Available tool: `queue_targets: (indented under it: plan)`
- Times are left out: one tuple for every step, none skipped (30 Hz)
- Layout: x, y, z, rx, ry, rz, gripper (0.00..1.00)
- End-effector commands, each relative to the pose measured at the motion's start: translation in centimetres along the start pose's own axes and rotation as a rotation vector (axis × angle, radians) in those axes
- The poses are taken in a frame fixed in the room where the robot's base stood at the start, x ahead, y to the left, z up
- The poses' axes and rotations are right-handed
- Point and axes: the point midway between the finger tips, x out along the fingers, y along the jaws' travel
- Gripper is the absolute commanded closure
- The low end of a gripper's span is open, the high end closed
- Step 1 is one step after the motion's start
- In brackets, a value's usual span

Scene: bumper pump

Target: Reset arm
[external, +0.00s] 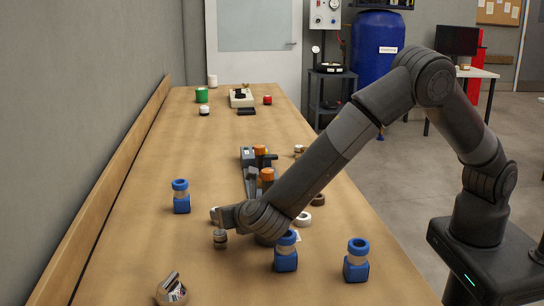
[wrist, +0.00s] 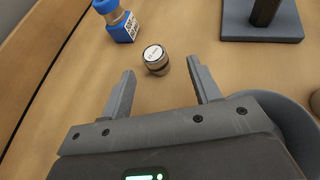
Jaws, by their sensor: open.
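My gripper (external: 222,217) is low over the middle of the wooden bench. Its two fingers are spread apart in the wrist view (wrist: 160,70), with nothing held between them. A small round metal piece with a pale labelled top (wrist: 156,60) stands on the bench just beyond the gap between the fingertips. In the external view a small metal cylinder (external: 220,240) stands close by my gripper. A blue-capped piece with a blue base (external: 181,196) stands to the left and shows in the wrist view too (wrist: 119,21).
Two more blue pieces (external: 286,252) (external: 357,262) stand at the near right. A grey fixture with orange tops (external: 267,175) is behind my wrist, partly hidden. A silver item (external: 171,289) lies near the front. A wooden ledge (external: 110,205) runs along the left wall.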

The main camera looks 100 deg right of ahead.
Motion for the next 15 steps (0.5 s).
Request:
queue_targets:
  plan:
    - [-0.2,-0.6,0.9,0.037,0.016,-0.012,0.43]
    - [-0.4,-1.1,1.5,0.064,0.029,-0.02,0.43]
    - [-0.8,-1.8,2.3,0.108,0.051,-0.034,0.43]
    - [-1.1,-2.5,3.0,0.144,0.069,-0.046,0.43]
    - [-1.4,-3.2,3.7,0.184,0.088,-0.059,0.43]
    - [-1.9,-4.2,4.6,0.239,0.115,-0.076,0.43]
    - [-2.3,-5.0,5.2,0.281,0.136,-0.089,0.43]
    - [-2.8,-5.7,5.8,0.321,0.157,-0.102,0.43]
    - [-3.3,-6.7,6.6,0.376,0.184,-0.12,0.43]
    - [-3.7,-7.5,7.1,0.416,0.203,-0.133,0.43]
    - [-4.2,-8.3,7.7,0.457,0.222,-0.146,0.43]
    - [-4.8,-9.3,8.3,0.509,0.249,-0.163,0.43]
    - [-5.3,-10.1,8.8,0.549,0.268,-0.175,0.43]
    - [-5.8,-10.9,9.2,0.588,0.288,-0.189,0.43]
    - [-6.5,-11.9,9.8,0.642,0.313,-0.206,0.43]
